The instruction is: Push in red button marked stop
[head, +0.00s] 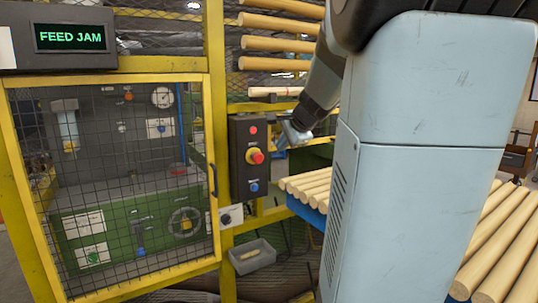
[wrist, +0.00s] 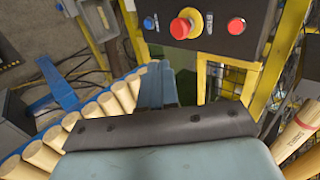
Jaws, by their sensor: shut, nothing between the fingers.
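A dark control box (head: 241,172) hangs on the yellow frame. It bears a small red button (head: 253,130) at the top, a larger red mushroom button (head: 257,156) on a yellow collar in the middle, and a blue button (head: 254,187) below. In the wrist view the box lies across the top, with the small red button (wrist: 236,25) right of the mushroom button (wrist: 182,28) and the blue button at left. My gripper (head: 288,136) is shut and empty, right of the box and apart from the buttons; its fingers (wrist: 156,82) point towards the box.
Wooden rods (head: 312,186) lie on a blue-edged rack beside and below my gripper. A mesh door (head: 213,240) in a yellow frame stands left of the box. A grey bin (head: 240,266) sits below. A display (head: 72,38) reads FEED JAM.

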